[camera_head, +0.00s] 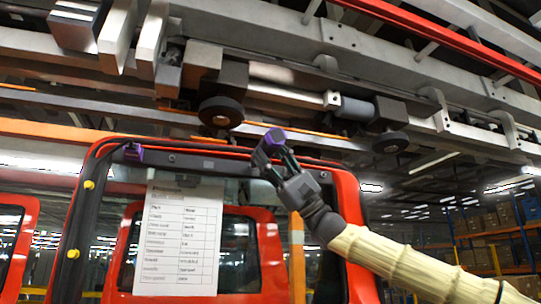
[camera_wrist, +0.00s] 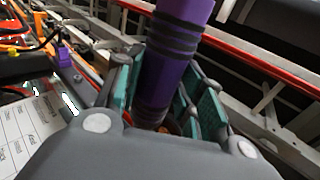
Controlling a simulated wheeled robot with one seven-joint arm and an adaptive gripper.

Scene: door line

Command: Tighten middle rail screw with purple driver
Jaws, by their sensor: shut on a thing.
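My gripper (camera_head: 280,166) is at the top edge of the red door (camera_head: 352,210), right of its middle in the head view. It is shut on the purple driver (camera_head: 270,142). In the wrist view the purple driver (camera_wrist: 176,62), with black bands, stands between the teal finger pads. Its lower end is hidden behind my gripper. The dark rail (camera_head: 200,162) runs along the top of the door. I cannot make out the middle rail screw, nor whether the driver touches it. A small purple part (camera_head: 133,152) sits at the rail's left end; it also shows in the wrist view (camera_wrist: 64,55).
A white printed sheet (camera_head: 178,240) hangs below the rail on the door. Yellow plugs (camera_head: 73,254) line the left of the frame. Overhead, a metal conveyor with dark rollers (camera_head: 221,111) runs close above my gripper. Shelves with boxes (camera_head: 490,222) stand far right.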

